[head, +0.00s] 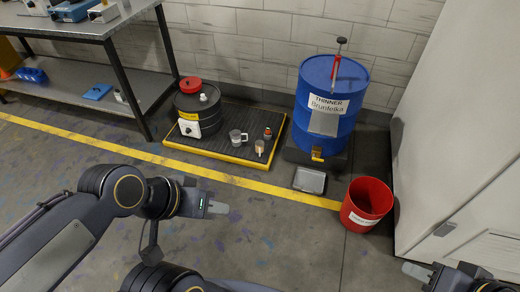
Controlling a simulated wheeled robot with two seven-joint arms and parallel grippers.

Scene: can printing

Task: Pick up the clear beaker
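A clear, greyish beaker (237,138) with a handle on its right side stands upright on the black spill pallet (205,161) with a yellow edge, in the head view. My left gripper (217,207) is in front of the pallet, apart from the beaker and nearer to me. Its fingers overlap from this angle, so their opening is unclear; I see nothing held. My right gripper (417,271) is low at the right, far from the beaker. It is seen edge-on, and its opening is also unclear.
A black drum (211,121), a red-capped bottle (267,133) and a small tan container (259,147) share the pallet. A blue thinner drum (345,90), a grey tray (310,181), a red bin (366,204) and a white cabinet (470,150) stand to the right. A workbench (85,28) is upper left.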

